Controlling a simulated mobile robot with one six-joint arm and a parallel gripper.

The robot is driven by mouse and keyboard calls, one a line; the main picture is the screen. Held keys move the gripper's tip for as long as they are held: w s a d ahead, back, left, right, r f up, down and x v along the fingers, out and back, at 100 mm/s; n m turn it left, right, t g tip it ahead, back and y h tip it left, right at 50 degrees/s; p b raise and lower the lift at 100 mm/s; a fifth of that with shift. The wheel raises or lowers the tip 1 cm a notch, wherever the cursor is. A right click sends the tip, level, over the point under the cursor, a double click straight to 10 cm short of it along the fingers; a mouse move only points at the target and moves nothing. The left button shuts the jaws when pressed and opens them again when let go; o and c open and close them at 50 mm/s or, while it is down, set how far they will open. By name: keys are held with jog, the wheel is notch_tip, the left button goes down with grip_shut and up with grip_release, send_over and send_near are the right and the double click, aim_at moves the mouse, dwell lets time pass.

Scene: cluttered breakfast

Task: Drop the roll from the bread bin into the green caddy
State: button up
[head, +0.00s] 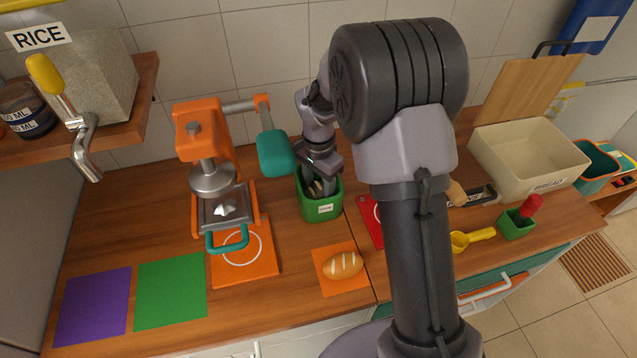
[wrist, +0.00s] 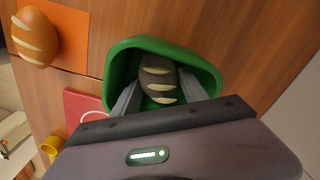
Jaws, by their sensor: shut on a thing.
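My gripper (wrist: 158,92) is shut on a dark brown roll (wrist: 158,72) with pale slashes. The roll is inside the mouth of the green caddy (wrist: 112,62), between my two fingers; whether it touches the caddy floor I cannot tell. In the head view my gripper (head: 319,183) points down into the green caddy (head: 322,209), and the roll is mostly hidden there. The cream bread bin (head: 520,165), labelled BREAD, stands at the right; I see no roll in its visible part.
A golden loaf (head: 343,265) lies on an orange mat in front of the caddy. An orange press (head: 205,140) with a teal handle stands left of it. Purple (head: 93,306) and green (head: 171,290) mats lie at front left.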

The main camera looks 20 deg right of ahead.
jog(key=shift+f+b, duration=0.45)
jog(key=shift+f, duration=0.15)
jog(key=o, duration=1.5)
jog(key=shift+c, duration=0.2)
jog(key=shift+r, duration=0.1)
notch_tip(320, 180, up, 17)
jog(key=p, duration=0.6)
jog(key=shift+r, duration=0.2)
